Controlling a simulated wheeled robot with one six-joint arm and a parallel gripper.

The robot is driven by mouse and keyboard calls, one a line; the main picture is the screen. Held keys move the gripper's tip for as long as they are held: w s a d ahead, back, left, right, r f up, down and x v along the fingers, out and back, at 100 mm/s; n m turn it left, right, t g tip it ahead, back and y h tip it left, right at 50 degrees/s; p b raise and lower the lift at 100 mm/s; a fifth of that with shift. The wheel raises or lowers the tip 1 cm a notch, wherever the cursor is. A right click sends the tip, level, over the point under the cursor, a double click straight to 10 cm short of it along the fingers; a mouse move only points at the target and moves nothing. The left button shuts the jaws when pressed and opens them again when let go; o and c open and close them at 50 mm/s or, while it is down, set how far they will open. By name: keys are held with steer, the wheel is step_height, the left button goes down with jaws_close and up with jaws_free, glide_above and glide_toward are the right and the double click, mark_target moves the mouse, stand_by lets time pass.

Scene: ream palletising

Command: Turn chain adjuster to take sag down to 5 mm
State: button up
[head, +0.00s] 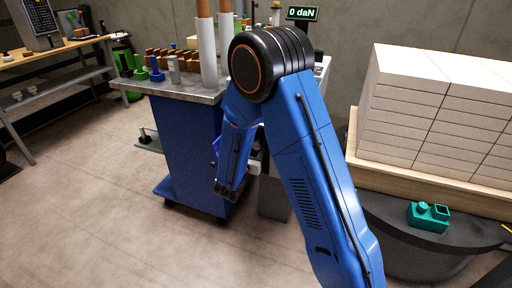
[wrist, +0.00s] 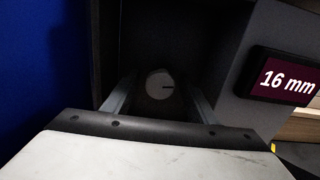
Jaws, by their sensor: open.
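The chain adjuster appears to be the round pale knob (wrist: 160,85) with a short dark mark pointing right, inside a dark recess (wrist: 170,32) in the wrist view. My gripper (wrist: 161,94) is open, its two grey fingers on either side of the knob in the picture. I cannot tell how deep they reach or whether they touch it. A display (wrist: 287,81) right of the recess reads 16 mm. The chain is not visible. In the head view my blue arm hides the knob.
A blue cabinet (head: 184,150) with a crowded top stands behind my arm. Stacked white reams (head: 430,110) sit on a wooden board (head: 440,188) at right, with a teal device (head: 428,217) in front. A display (head: 302,13) reads 0 daN. Floor at left is clear.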

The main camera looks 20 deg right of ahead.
steer(key=c, duration=1.1)
steer(key=shift+o, duration=0.2)
steer(key=shift+m, duration=0.3)
steer(key=m, duration=0.3)
steer(key=shift+m, duration=0.3)
steer(key=m, duration=0.4)
steer(key=shift+m, duration=0.3)
steer(key=m, duration=1.3)
steer(key=shift+f, duration=0.1)
